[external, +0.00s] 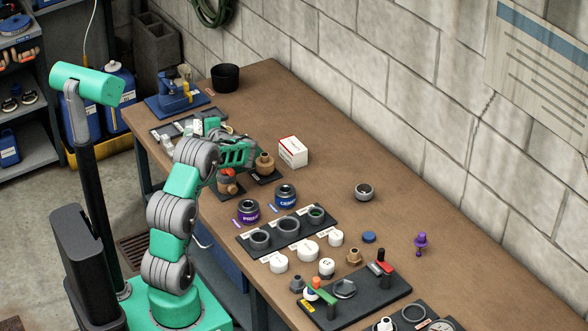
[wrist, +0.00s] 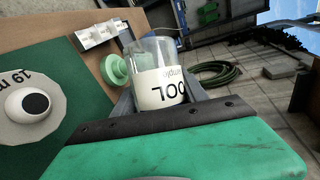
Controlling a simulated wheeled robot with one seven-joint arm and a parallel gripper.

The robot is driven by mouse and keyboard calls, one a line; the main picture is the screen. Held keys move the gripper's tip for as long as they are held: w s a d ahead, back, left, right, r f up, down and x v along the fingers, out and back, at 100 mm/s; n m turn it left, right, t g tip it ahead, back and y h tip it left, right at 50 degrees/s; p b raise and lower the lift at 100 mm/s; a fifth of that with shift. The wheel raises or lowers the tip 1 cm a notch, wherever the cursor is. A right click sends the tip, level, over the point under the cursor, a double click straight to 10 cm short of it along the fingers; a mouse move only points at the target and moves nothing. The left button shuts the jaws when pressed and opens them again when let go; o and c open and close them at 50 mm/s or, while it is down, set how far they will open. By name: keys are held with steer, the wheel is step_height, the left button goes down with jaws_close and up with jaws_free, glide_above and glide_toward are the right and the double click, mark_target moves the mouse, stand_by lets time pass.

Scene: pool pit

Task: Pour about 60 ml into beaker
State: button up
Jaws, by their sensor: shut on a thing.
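My gripper (wrist: 160,97) is shut on a clear cylindrical container (wrist: 151,54) with a white label, on which upside-down letters ending in "OOL" show. Its grey fingers stand on both sides of the container in the wrist view. I cannot tell a liquid level in it. In the external view my green gripper (external: 237,153) is over the far left part of the bench, and the held container is not clear there. A pale green round piece (wrist: 113,70) shows beside the container. I cannot pick out the beaker with certainty in either view.
The brown bench (external: 312,112) is open toward the wall. A white box (external: 293,151), a purple-banded jar (external: 248,211) and a blue-banded jar (external: 286,196) stand nearby. A black rack (external: 266,249) with several rings lies nearer. A black bowl (external: 225,77) stands at the far end.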

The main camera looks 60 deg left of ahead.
steer(key=shift+m, duration=0.3)
stand_by(0.8)
steer(key=shift+r+n, duration=0.2)
steer(key=shift+n, duration=0.2)
steer(key=f+b, duration=0.1)
steer(key=f+n, duration=0.1)
steer(key=f+n+t+h+b, duration=0.1)
steer(key=shift+s+a+f+b, duration=0.1)
steer(key=shift+s+b, duration=0.2)
steer(key=shift+s, duration=0.05)
steer(key=shift+s+n, duration=0.1)
steer(key=shift+n, duration=0.2)
steer(key=shift+w+f+n+t+h+b, duration=0.4)
steer(key=shift+f+b, duration=0.05)
steer(key=shift+f, duration=0.1)
steer(key=shift+r, duration=0.1)
